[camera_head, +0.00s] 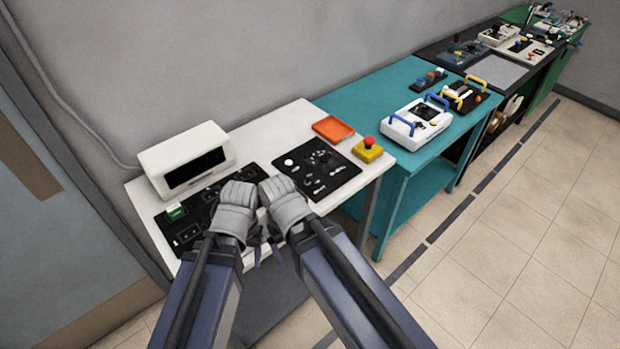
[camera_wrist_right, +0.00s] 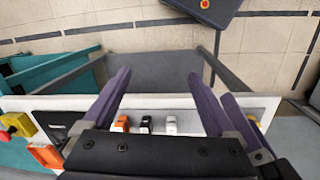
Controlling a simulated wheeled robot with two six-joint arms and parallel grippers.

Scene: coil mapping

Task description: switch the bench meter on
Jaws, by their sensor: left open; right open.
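What looks like the bench meter (camera_head: 190,152), a white box with a dark front window, stands at the back left of the white table. I cannot make out its power switch or whether it is lit. My left gripper (camera_head: 250,240) and right gripper (camera_head: 276,240) are side by side over the table's front, right of and nearer than the meter and apart from it. Both are open; their fingers are mostly hidden by the grey wrists in the head view. In the right wrist view, the purple fingers of my right gripper (camera_wrist_right: 158,78) are spread with nothing gripped.
A black panel with a green part (camera_head: 176,212) lies before the meter, partly hidden by my arms. A second black panel (camera_head: 340,168), an orange tray (camera_head: 333,128) and a yellow box with red button (camera_head: 368,148) are to the right. A teal table (camera_head: 375,88) adjoins.

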